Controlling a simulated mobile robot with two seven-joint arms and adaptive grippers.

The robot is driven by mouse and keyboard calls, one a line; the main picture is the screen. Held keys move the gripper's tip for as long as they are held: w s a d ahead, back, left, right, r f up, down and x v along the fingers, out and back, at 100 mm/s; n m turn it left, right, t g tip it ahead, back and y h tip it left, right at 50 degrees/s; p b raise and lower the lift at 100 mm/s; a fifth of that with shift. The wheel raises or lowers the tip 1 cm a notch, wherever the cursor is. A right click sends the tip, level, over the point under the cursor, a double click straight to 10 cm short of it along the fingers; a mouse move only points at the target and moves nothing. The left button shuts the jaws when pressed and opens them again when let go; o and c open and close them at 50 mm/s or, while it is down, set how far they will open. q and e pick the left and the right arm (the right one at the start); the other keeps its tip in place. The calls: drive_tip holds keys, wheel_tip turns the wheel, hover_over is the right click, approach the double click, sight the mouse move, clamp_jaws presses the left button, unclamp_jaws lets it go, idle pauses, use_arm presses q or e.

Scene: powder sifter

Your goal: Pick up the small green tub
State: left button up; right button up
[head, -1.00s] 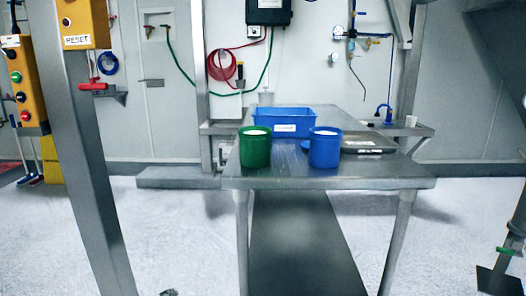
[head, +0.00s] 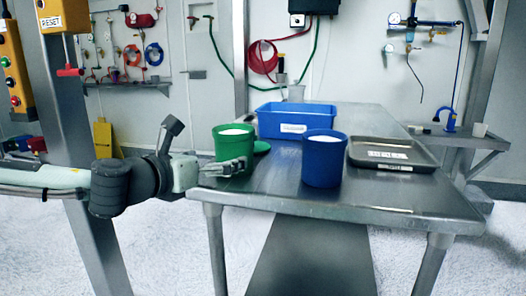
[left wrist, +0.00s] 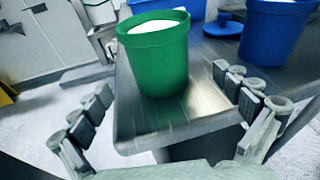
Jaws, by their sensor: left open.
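The green tub (head: 230,147) stands upright near the left edge of the steel table and holds white powder. It also shows in the left wrist view (left wrist: 158,62), ahead of and between the spread fingers. My left gripper (head: 222,168) comes in from the left in front of the tub; in the wrist view its fingers (left wrist: 160,95) are open and empty, with the tub apparently just beyond them. In the head view the fingers cover part of the tub's lower side. My right gripper is not in view.
A blue bin (head: 296,106) and a metal tray (head: 392,166) are behind. A steel post stands at left.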

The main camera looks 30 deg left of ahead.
use_arm(q)
drive_tip(key=shift+d+m, duration=0.25)
drive_tip(key=shift+m, duration=0.05)
drive_tip(key=shift+w+d+f, duration=0.1)
drive_tip(key=shift+w, duration=0.55)
drive_tip(key=shift+w+f+p, duration=0.2)
drive_tip(key=shift+w+p, duration=0.15)
drive_tip(key=shift+w, duration=0.15)
drive_tip(key=w, duration=0.2)
drive_tip(key=w+a+p, duration=0.1)
drive_tip(key=w, duration=0.1)
drive_tip(key=shift+a+f, duration=0.1)
drive_tip(key=shift+f, duration=0.1)
drive_tip(key=shift+w+f, duration=0.25)
drive_tip(key=shift+w, duration=0.35)
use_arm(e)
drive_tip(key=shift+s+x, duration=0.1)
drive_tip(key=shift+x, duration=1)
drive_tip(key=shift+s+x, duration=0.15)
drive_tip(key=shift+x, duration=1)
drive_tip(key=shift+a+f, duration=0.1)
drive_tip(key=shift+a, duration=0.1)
use_arm(q)
drive_tip(key=c, duration=1.4)
drive_tip(key=shift+c, duration=0.8)
